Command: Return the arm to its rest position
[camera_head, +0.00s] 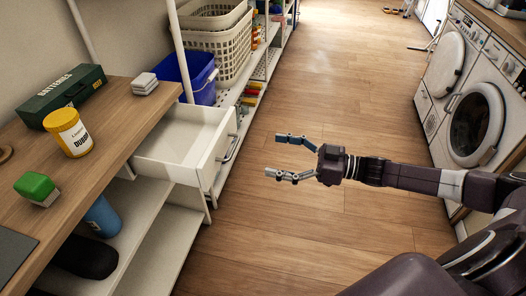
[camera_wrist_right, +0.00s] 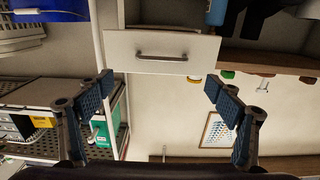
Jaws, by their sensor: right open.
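My right arm (camera_head: 410,177) comes in from the right in the head view. Its gripper (camera_head: 278,156) is open and empty over the wooden floor, to the right of the open drawer and apart from it. In the right wrist view the gripper (camera_wrist_right: 160,90) also shows open, with its two fingers wide apart and nothing between them. The white drawer (camera_head: 188,150) is pulled out from under the wooden counter and looks empty inside. Its front with a metal handle (camera_wrist_right: 162,57) shows ahead in the wrist view. My left gripper is not seen.
On the counter (camera_head: 115,135) are a dark green box (camera_head: 62,97), a yellow tub (camera_head: 68,132), a green-topped item (camera_head: 36,187) and a grey stack (camera_head: 145,84). A blue bin (camera_head: 190,78) and baskets (camera_head: 222,45) stand behind. Washing machines (camera_head: 475,120) line the right. Floor (camera_head: 330,90) between is clear.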

